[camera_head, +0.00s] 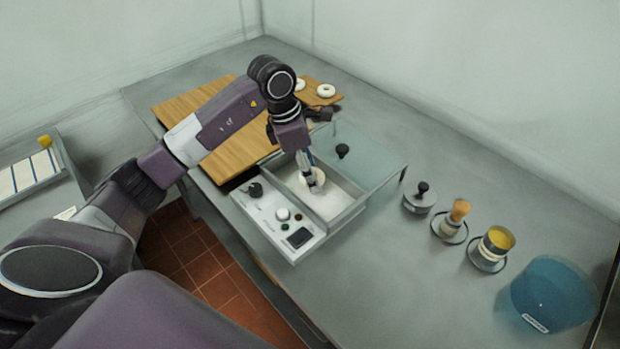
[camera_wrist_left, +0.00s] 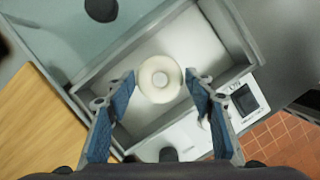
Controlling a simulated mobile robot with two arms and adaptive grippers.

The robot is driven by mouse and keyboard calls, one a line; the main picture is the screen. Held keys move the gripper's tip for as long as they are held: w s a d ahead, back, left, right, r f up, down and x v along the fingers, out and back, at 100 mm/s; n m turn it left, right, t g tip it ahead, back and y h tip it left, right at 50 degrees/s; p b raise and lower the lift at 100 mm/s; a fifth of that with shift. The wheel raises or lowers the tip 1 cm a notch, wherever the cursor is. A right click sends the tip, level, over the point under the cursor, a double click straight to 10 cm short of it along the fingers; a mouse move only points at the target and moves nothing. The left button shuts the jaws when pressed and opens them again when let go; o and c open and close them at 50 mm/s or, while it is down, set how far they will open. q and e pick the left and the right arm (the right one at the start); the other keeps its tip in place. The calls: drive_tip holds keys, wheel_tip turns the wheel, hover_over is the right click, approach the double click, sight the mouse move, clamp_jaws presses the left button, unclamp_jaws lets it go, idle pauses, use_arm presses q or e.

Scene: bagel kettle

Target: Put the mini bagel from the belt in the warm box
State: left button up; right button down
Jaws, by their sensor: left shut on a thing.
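The mini bagel (camera_wrist_left: 147,80) is a pale ring held between the blue-padded fingertips of my left gripper (camera_wrist_left: 160,88). In the head view, my left gripper (camera_head: 311,182) reaches down into the open top of the warm box (camera_head: 350,214), a grey-walled box with a pale floor. The glass lid (camera_head: 368,152) with a black knob stands open at the box's far side. In the left wrist view the bare box floor (camera_wrist_left: 203,45) shows beyond the bagel. I cannot tell whether the bagel touches the floor. My right gripper is not in view.
A control panel (camera_head: 275,216) with knobs joins the box's near left side. Wooden boards (camera_head: 235,150) lie behind, with white bagels (camera_head: 326,91) at the far end.

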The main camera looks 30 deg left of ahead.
use_arm(q)
wheel_tip(320, 180, down, 4)
drive_tip(key=shift+r+p, duration=0.1)
drive_tip(key=shift+p, duration=0.4)
drive_tip(key=shift+f+b, duration=0.25)
drive_tip(key=shift+b, duration=0.05)
drive_tip(key=o, duration=1.1)
drive_tip(key=shift+o, duration=0.2)
drive_tip(key=shift+r, duration=0.15)
drive_tip(key=shift+r, duration=0.25)
drive_tip(key=b+v, duration=0.2)
drive_tip(key=v, duration=0.9)
drive_tip(key=shift+r, duration=0.3)
